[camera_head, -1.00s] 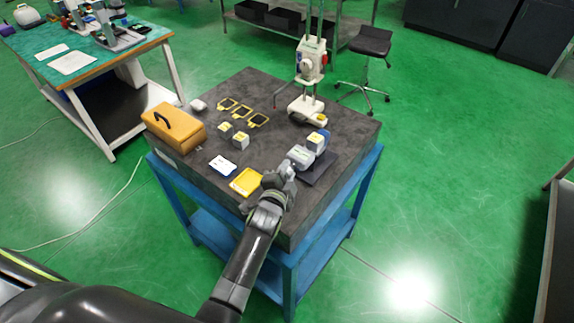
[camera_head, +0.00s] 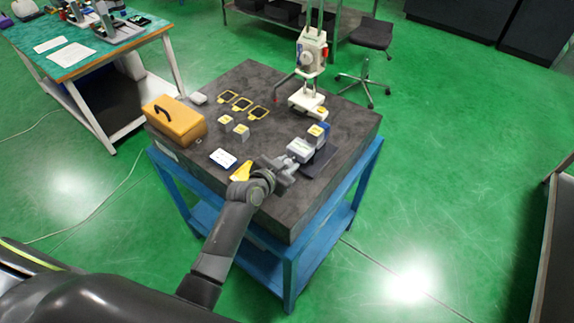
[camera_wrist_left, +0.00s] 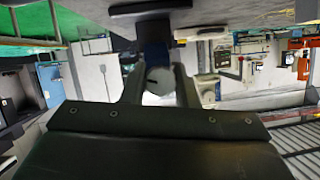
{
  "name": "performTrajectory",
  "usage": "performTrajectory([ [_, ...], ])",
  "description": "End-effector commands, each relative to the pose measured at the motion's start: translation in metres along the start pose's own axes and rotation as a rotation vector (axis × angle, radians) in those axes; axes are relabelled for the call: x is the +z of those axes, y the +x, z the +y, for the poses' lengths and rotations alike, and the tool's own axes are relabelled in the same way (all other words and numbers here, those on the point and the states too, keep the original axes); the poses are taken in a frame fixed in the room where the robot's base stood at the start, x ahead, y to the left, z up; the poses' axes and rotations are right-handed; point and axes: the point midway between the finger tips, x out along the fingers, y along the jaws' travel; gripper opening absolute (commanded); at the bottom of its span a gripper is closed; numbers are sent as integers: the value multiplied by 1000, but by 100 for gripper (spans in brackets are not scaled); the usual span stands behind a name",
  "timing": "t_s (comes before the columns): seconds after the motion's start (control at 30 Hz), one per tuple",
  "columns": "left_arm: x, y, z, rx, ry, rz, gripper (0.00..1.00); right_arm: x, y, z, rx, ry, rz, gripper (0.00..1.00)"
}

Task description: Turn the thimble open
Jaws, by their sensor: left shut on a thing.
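A grey-white device (camera_head: 300,150) sits at the front right of the dark stone table, with a small yellow-topped block (camera_head: 317,130) and a blue part behind it. My left gripper (camera_head: 285,166) reaches it from the front left, at its near end. In the left wrist view, the two fingers (camera_wrist_left: 160,88) are closed around a pale, rounded end (camera_wrist_left: 160,78), which I take to be the thimble. A dark blue part shows just beyond it. The thimble's markings and any gap it opens are too small or hidden to tell. My right gripper is not in view.
The stone table (camera_head: 262,80) also holds an orange case (camera_head: 175,124), a white card (camera_head: 223,158), a partly covered yellow item (camera_head: 241,171), small cubes (camera_head: 241,131), yellow-framed pieces (camera_head: 241,103) and a tall white instrument (camera_head: 312,55). Bare stone lies around the middle.

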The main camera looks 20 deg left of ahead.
Motion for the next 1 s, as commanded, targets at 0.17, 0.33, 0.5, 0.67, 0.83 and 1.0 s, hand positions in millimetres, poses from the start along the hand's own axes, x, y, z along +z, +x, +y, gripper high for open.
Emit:
performTrajectory([
  [0.17, 4, 1, 0, 66, -154, -6, 4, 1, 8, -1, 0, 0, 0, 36],
  [0.33, 6, 1, 0, 127, -303, -7, 4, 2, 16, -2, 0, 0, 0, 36],
  [0.5, 7, 1, 0, 188, -453, -8, 4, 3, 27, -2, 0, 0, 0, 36],
  [0.67, 8, 2, 0, 246, -594, -7, 4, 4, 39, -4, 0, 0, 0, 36],
  [0.83, 9, 2, 0, 307, -742, -8, 4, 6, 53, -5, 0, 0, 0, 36],
  [1.0, 10, 2, 1, 369, -892, -10, 4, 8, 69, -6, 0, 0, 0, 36],
])
